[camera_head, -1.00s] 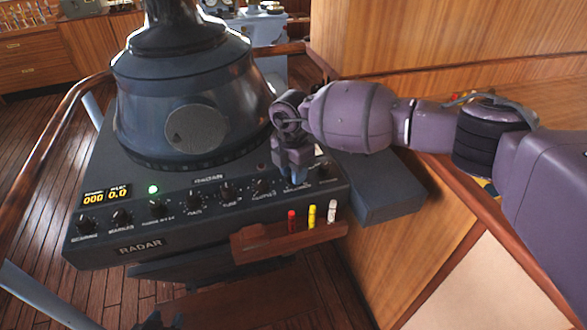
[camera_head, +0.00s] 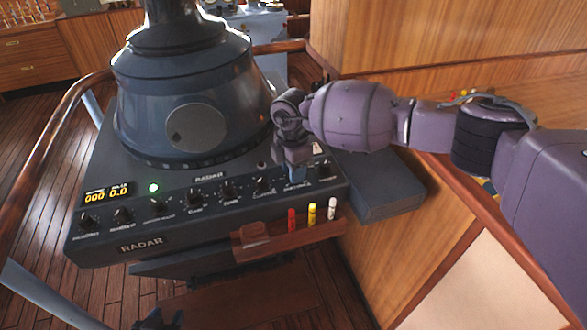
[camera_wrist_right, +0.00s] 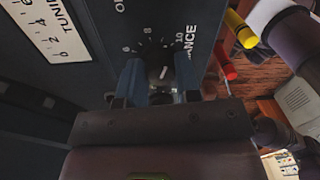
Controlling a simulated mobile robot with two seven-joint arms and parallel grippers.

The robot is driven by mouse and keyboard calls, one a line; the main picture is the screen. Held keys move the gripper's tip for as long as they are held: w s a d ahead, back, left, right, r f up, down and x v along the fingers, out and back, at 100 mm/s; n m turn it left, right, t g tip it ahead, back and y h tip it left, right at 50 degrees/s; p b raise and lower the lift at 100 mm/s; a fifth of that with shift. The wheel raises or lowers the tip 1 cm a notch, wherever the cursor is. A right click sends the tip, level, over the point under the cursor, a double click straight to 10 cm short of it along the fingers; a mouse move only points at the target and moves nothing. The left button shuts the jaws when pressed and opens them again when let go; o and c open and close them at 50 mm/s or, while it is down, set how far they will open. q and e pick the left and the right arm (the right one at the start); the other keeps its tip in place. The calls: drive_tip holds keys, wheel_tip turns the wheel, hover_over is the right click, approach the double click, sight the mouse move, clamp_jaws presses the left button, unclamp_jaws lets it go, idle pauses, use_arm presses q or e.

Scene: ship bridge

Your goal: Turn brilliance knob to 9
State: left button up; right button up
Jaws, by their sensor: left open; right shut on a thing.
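The radar console (camera_head: 180,215) has a row of black knobs along its sloped front panel. My right gripper (camera_head: 296,174) reaches down onto the brilliance knob near the right end of that row. In the right wrist view its two blue-grey fingers (camera_wrist_right: 160,80) are shut on the brilliance knob (camera_wrist_right: 159,60), one on each side. Scale numbers 6, 8 and 10 and the end of the word BRILLIANCE show around it. The fingers partly hide the knob, and its exact setting cannot be read. My left gripper (camera_head: 160,321) is only partly in view at the bottom edge, away from the console.
A small wooden tray (camera_head: 270,242) on the console's front holds a red (camera_head: 291,220), a yellow (camera_head: 312,213) and a white marker (camera_head: 332,208). The radar hood (camera_head: 185,90) rises behind the knobs. A wooden rail (camera_head: 40,170) runs along the left.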

drive_tip(key=o, duration=0.9)
drive_tip(key=r, duration=0.5)
drive_tip(key=r+b, duration=0.1)
drive_tip(key=r, duration=0.4)
drive_tip(key=shift+w+r, duration=0.2)
drive_tip(key=shift+r, duration=0.2)
drive_tip(key=shift+a, duration=0.1)
